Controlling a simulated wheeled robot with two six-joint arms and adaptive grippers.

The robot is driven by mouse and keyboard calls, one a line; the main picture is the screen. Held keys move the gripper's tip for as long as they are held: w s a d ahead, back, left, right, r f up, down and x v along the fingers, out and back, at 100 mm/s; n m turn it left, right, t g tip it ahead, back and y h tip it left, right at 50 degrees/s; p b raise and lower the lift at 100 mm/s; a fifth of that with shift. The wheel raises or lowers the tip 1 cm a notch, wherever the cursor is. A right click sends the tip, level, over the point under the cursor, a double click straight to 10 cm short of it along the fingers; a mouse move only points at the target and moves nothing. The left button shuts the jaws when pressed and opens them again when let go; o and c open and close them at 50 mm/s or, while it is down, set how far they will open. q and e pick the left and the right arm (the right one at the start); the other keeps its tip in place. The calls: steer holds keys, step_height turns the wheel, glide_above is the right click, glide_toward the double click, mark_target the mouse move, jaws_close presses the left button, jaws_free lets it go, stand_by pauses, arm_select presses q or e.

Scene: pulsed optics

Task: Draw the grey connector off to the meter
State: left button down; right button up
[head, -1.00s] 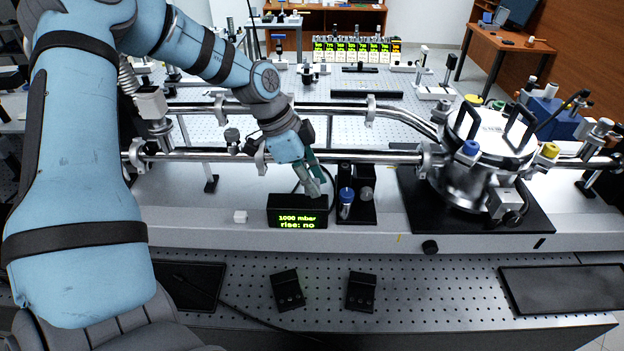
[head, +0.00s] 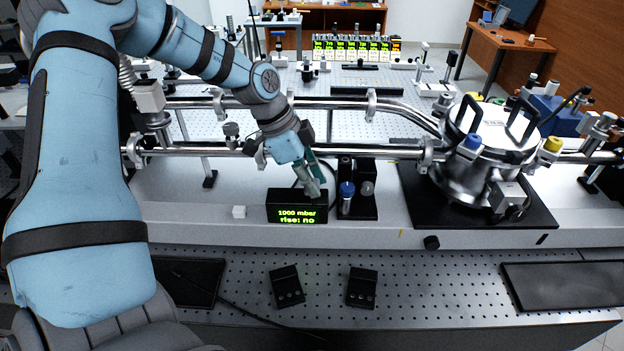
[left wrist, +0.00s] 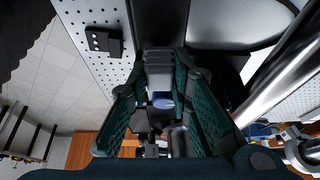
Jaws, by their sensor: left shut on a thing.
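The meter is a black box (head: 274,201) on the light grey bench ledge, with a lit display reading "1000 mbar" and "rise: no". My left gripper (head: 311,178) points down just behind and above the right end of the meter. Its green fingers are shut on a grey piece, which I take to be the grey connector (head: 309,188). In the left wrist view, the grey connector (left wrist: 158,64) lies between the two green fingers. From these views I cannot tell whether it touches the meter. My right gripper is not in view.
A blue-capped cylinder (head: 346,198) on a black stand is close right of the meter. Steel pipes (head: 350,152) run behind the gripper to a steel chamber (head: 470,180). Two black boxes (head: 287,285) (head: 362,288) lie in front.

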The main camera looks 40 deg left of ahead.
arm_select(q)
steer(key=shift+f, duration=0.4)
steer(key=c, duration=1.4)
jaws_free()
steer(key=shift+w, duration=0.1)
steer(key=shift+o, duration=0.2)
steer(key=shift+r, duration=0.15)
steer(key=w+d+p+v, duration=0.1)
steer(key=p+v, duration=0.1)
steer(key=v, duration=1.3)
steer(key=shift+r+p, duration=0.35)
steer(key=shift+r, duration=0.25)
steer(key=shift+s+a, duration=0.1)
steer(key=shift+f, duration=0.1)
